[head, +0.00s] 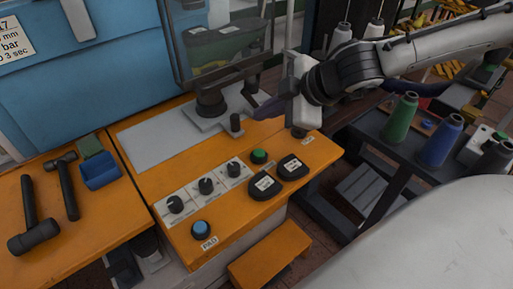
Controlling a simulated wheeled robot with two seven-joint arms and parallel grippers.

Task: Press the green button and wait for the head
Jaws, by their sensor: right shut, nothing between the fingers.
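The green button (259,156) sits in a dark round collar on the orange bench top in the head view, behind two black labelled pads. It is fully visible and nothing touches it. A dark head-like block (211,103) stands on a grey plate at the back of the bench, under a framed clear panel. My right gripper (264,108) is shut and empty. It points left, above and behind the green button and apart from it, close to the dark block and a short dark post. My left gripper is out of view.
Several dials (206,186) and a blue button (201,229) lie left of the green button. Two hammers (67,187) and a blue holder (101,172) lie at the left. A dark rack with a green cone (400,120) and a blue cone (440,142) stands at the right.

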